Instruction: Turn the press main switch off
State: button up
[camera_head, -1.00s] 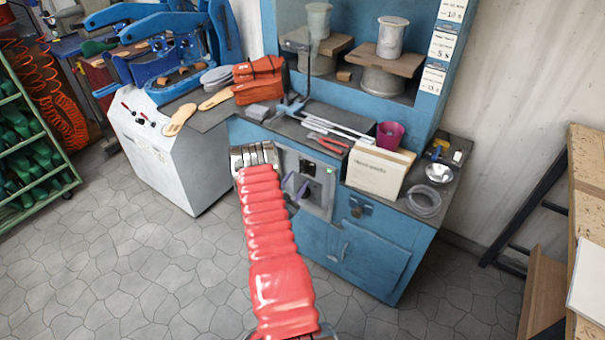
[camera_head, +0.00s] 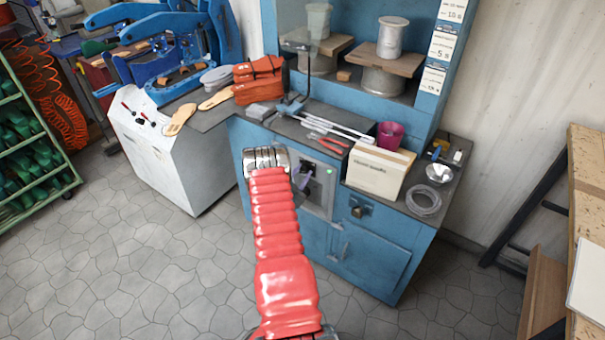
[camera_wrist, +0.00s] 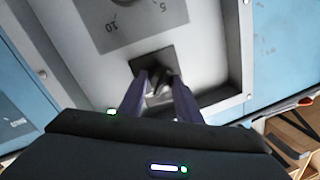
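The press main switch (camera_wrist: 160,82) shows in the wrist view as a dark knob on a black square plate, set on a grey control panel (camera_wrist: 205,62). My gripper (camera_wrist: 159,78) has its two purple fingers apart, one on each side of the knob. Whether they touch it I cannot tell. In the head view the same grey panel (camera_head: 320,207) is on the front of the blue cabinet, with a lit green lamp (camera_head: 329,171). My gripper (camera_head: 302,180) is in front of this panel there, and my red-sleeved arm hides its left part.
A dial marked 5 and 10 (camera_wrist: 128,4) is above the switch plate. The blue cabinet (camera_head: 372,250) carries a cardboard box (camera_head: 376,173), a magenta cup (camera_head: 390,135) and red pliers (camera_head: 333,144) on top. A white machine housing (camera_head: 170,165) stands to the left.

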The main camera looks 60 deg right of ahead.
jog(key=c, duration=0.6)
jog(key=shift+o, duration=0.2)
jog(key=shift+d, duration=0.1)
jog(key=shift+n, duration=0.3)
jog(key=n, duration=0.3)
jog(key=shift+r+y, duration=0.1)
jog(key=shift+y, duration=0.2)
jog(key=n, duration=0.4)
jog(key=shift+w+g+y, duration=0.15)
jog(key=shift+g+y, duration=0.15)
jog(key=n, duration=0.4)
jog(key=shift+w+r+g, duration=0.1)
jog(key=shift+w+g, duration=0.05)
jog(key=shift+g, duration=0.25)
jog(key=n+g+y, duration=0.1)
jog(key=n, duration=0.3)
jog(key=shift+w, duration=0.15)
jog(key=shift+n, duration=0.4)
